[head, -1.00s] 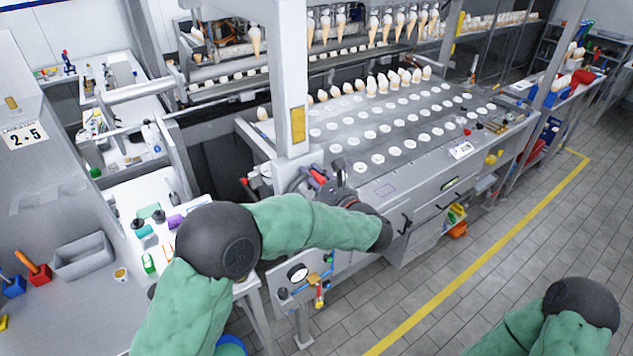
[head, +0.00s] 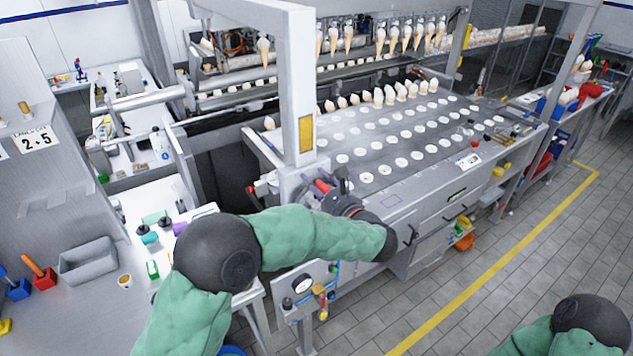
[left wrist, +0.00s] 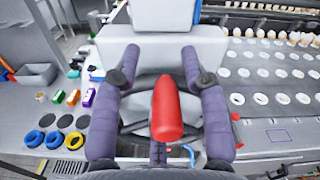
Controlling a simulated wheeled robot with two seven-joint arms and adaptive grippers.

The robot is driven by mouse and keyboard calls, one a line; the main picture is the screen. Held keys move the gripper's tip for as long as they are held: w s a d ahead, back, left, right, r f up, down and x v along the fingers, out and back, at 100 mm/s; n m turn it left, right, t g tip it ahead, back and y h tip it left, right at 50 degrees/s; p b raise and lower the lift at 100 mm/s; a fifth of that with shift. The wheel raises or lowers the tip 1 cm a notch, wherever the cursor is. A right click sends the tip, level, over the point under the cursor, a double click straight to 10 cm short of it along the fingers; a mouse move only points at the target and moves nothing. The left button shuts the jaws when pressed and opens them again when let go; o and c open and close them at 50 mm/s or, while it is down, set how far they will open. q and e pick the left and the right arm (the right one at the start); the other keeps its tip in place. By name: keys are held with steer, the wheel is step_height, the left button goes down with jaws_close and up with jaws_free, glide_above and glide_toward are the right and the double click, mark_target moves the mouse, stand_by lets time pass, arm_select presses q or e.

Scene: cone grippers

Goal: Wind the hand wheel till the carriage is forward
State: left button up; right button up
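The hand wheel's red handle (head: 322,186) is at the near left end of the machine, beside the grey post. In the left wrist view the red handle (left wrist: 168,108) stands between the two purple fingers of my left gripper (left wrist: 160,52). The fingers are spread, with visible gaps on both sides of the handle. Dark curved parts behind the handle may be the wheel; most of it is hidden. In the head view my left gripper (head: 330,191) is at the handle, partly covered by my wrist. I cannot pick out the carriage for certain. My right gripper is out of view.
The machine's flat bed (head: 400,185) carries rows of white discs, with ice cream cones (head: 390,95) along its back. A grey post (head: 295,90) rises close to my left gripper. A worktop with a grey bin (head: 88,260) is at left. The tiled floor at right is clear.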

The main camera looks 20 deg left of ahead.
arm_select(q)
steer(key=shift+f, duration=0.1)
steer(key=v, duration=1.2)
